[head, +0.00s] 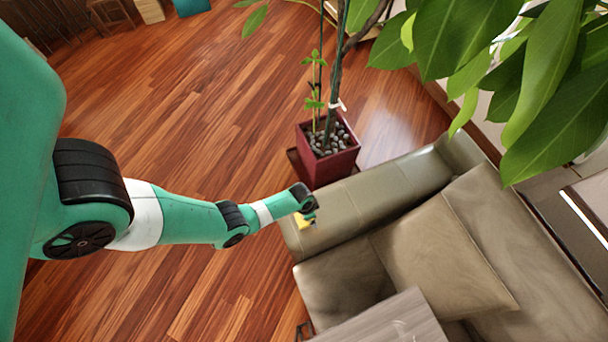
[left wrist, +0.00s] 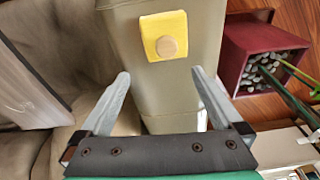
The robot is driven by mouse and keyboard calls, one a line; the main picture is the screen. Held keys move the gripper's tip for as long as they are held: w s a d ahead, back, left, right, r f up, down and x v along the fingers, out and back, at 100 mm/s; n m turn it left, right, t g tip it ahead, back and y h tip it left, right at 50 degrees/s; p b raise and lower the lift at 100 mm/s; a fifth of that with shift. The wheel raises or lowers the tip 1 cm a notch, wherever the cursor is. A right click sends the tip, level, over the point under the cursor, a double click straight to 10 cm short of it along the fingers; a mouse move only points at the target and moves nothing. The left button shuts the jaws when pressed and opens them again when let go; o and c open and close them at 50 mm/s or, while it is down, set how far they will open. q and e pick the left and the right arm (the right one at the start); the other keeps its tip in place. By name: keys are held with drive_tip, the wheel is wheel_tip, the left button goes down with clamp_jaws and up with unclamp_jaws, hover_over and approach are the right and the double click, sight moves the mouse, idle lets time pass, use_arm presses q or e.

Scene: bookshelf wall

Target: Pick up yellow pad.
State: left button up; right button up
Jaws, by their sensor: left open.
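The yellow pad (left wrist: 164,34) lies on the sofa's armrest (left wrist: 203,32) in the left wrist view, with a round tan disc (left wrist: 167,46) on its face. In the head view the yellow pad (head: 304,221) shows as a small patch near the armrest's end, partly hidden by my gripper. My left gripper (left wrist: 159,78) is open and empty, its two fingers spread apart over the armrest. The pad is beyond the fingertips, roughly centred between them, not between the fingers. In the head view my left gripper (head: 309,207) is just above the pad. My right gripper is not in view.
A maroon planter (head: 328,160) with pebbles and a tall plant stands beside the armrest. Large leaves (head: 470,40) hang at the upper right. A sofa cushion (head: 440,250) and a grey wooden tabletop (head: 385,322) are at the lower right. The wooden floor (head: 190,110) is open at left.

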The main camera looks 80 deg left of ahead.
use_arm(q)
drive_tip(key=s+r+p, duration=0.4)
drive_tip(key=r, duration=0.1)
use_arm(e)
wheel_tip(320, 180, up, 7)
use_arm(q)
drive_tip(key=shift+n+g, duration=0.3)
drive_tip(key=shift+n, duration=0.1)
drive_tip(key=f+b, duration=0.4)
drive_tip(key=w+f+b, duration=0.1)
drive_tip(key=f+b, duration=0.3)
drive_tip(key=w+a+f+b, duration=0.1)
drive_tip(key=f+b, duration=0.3)
drive_tip(key=shift+f, duration=0.1)
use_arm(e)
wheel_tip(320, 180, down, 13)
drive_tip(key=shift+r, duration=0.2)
